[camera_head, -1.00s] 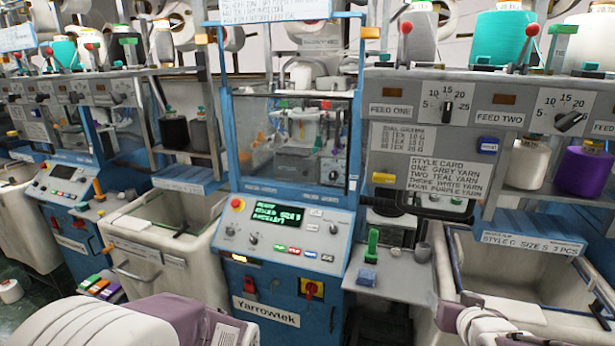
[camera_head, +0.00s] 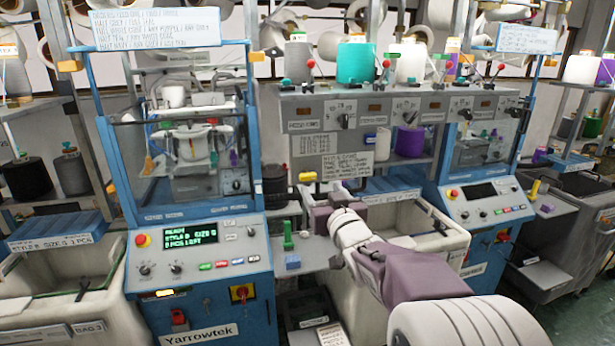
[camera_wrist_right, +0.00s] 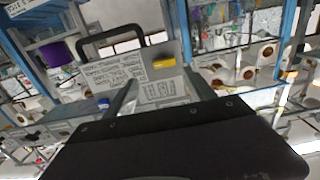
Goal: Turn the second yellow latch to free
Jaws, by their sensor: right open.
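A small yellow latch (camera_head: 307,177) sits at the lower left of the grey feed panel, beside the style card. It also shows in the right wrist view as a yellow block (camera_wrist_right: 163,63). My right gripper (camera_head: 304,198) reaches in from the lower right, close below and in front of the latch. In the right wrist view my right gripper (camera_wrist_right: 162,94) has its two fingers spread, with the lettered panel between and beyond them. I see no contact with the latch. My left gripper is out of view.
The blue machine (camera_head: 200,262) with a green-lettered screen stands left. A black handle (camera_wrist_right: 110,34) arches beside the panel. A small shelf (camera_head: 314,250) with green and blue pieces is below my gripper. White bins (camera_head: 432,228) stand behind my forearm.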

